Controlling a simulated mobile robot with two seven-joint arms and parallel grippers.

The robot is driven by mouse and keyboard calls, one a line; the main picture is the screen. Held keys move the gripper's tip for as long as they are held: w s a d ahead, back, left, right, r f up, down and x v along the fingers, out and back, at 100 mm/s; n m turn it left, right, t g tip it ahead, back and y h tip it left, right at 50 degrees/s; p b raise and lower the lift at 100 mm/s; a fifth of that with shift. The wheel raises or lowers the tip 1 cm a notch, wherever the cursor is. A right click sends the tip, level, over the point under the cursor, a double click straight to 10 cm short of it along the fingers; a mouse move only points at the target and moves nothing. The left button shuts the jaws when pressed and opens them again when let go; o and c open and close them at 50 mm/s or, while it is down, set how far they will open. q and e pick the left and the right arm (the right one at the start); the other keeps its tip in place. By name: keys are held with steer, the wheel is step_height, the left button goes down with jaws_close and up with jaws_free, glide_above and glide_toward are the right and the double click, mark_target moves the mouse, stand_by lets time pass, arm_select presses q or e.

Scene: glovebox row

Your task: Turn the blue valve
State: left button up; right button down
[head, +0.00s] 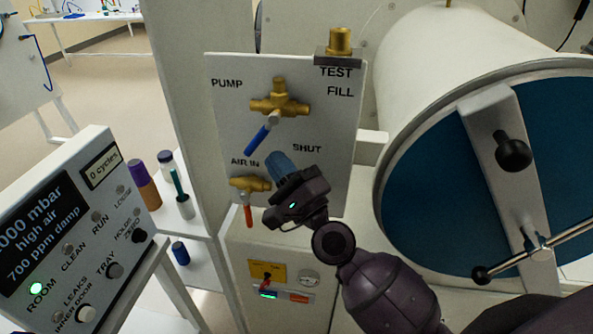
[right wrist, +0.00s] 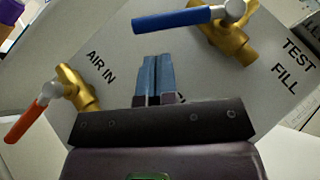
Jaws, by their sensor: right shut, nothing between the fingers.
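The blue valve has a brass body (head: 280,103) on the pale panel, with a blue lever handle (head: 257,139) slanting down and left from it. In the right wrist view the blue handle (right wrist: 175,20) lies across the top, with its brass body (right wrist: 230,38) at the right. My right gripper (head: 277,161) is just below the handle, in front of the panel. Its blue fingers (right wrist: 157,70) are closed together and empty, and appear apart from the handle. My left gripper is not in view.
A red-handled brass valve (head: 249,184) marked AIR IN sits just left of my right gripper. A brass fitting (head: 340,41) stands at the panel's top right. A large white cylinder (head: 425,70) with a blue door is at the right. A control box (head: 75,225) stands at the left.

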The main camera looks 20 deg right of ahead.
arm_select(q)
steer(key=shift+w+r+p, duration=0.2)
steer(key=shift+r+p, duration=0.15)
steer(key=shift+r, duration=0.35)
arm_select(e)
steer(key=shift+w+a+r, duration=0.3)
steer(key=shift+a+r, duration=0.3)
steer(key=shift+a, duration=0.3)
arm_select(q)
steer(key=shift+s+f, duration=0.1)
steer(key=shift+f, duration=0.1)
